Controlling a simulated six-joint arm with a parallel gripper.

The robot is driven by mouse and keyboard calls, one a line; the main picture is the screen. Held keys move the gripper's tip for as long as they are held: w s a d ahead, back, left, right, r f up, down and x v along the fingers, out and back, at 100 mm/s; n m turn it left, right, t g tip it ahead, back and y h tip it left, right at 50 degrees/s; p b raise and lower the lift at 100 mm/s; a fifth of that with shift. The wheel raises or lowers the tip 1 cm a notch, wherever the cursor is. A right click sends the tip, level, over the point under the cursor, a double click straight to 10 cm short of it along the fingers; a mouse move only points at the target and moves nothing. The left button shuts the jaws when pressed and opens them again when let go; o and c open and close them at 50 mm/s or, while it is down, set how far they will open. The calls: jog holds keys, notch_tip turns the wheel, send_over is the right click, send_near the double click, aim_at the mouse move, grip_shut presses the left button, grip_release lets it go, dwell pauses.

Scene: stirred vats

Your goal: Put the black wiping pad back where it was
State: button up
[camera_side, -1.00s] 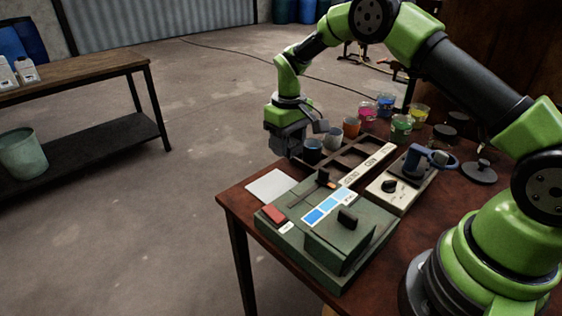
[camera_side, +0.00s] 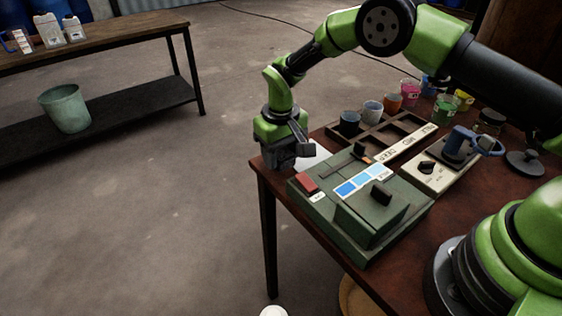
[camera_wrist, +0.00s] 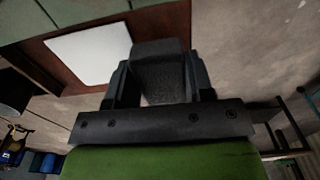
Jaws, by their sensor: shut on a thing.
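My gripper (camera_side: 288,160) points down at the table's front left corner, beside the white square sheet. In the wrist view, my gripper (camera_wrist: 160,90) is shut on the black wiping pad (camera_wrist: 160,72), a dark block between its two fingers. In the side view the pad cannot be told apart from the dark gripper body. The white sheet (camera_side: 314,154) is partly hidden behind my gripper; in the wrist view it (camera_wrist: 88,52) lies flat on the table, left of the pad. I cannot tell how high the pad is.
The green box (camera_side: 365,208) with a red button stands right of the gripper. Behind it is a dark wooden tray (camera_side: 392,165) with cups along its back. A pale knob unit (camera_side: 432,178) stands at right. Floor lies beyond the table edge. A bench (camera_side: 120,45) is farther left.

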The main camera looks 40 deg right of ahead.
jog(key=shift+f, duration=1.3)
jog(key=shift+f, duration=0.1)
jog(key=shift+f, duration=0.1)
jog(key=o, duration=1)
jog(key=shift+c, duration=0.2)
